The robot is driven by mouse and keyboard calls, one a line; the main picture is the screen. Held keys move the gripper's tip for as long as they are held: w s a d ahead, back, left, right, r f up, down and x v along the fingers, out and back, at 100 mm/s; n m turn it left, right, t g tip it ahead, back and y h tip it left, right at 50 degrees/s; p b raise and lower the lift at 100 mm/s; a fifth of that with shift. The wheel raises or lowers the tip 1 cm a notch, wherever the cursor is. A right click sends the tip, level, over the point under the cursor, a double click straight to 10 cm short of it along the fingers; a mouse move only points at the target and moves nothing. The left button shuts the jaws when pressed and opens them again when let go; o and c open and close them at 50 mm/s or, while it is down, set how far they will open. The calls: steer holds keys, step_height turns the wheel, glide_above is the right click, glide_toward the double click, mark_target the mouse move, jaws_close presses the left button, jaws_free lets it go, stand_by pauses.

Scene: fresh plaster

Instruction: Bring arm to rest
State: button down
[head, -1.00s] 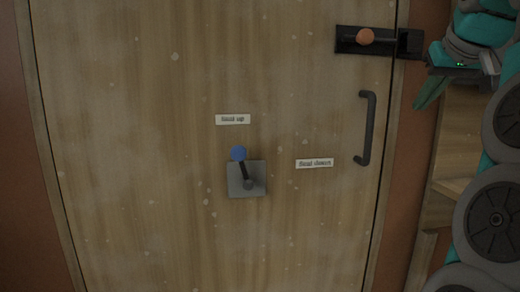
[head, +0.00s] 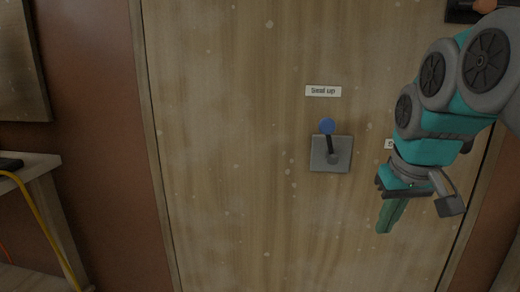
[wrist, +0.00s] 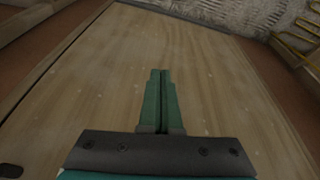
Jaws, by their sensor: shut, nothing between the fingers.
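My gripper (head: 385,222) hangs at the right of the head view, in front of the wooden door (head: 230,200), with its green fingers pointing down. In the wrist view the fingers (wrist: 158,78) are together with nothing between them, and the door panel (wrist: 180,60) lies beyond them. My bent arm covers the right part of the door in the head view.
A lever with a blue knob (head: 327,126) stands on a grey plate (head: 341,154), under a "Seal up" label (head: 323,91). A second label (head: 389,144) is mostly hidden by my arm. A dark latch (head: 460,12) shows top right. A table (head: 38,160) with a yellow cable (head: 45,222) stands left.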

steer(key=s+a+f+g, duration=0.2)
steer(key=s+a+f, duration=0.1)
steer(key=s+f, duration=0.7)
steer(key=s+a+f+g, duration=0.3)
steer(key=s+a+f, duration=0.1)
steer(key=s+f, duration=0.6)
step_height(320, 180, down, 3)
steer(key=shift+s+a+r, duration=0.15)
steer(key=shift+s+a, duration=0.05)
steer(key=shift+s, duration=0.1)
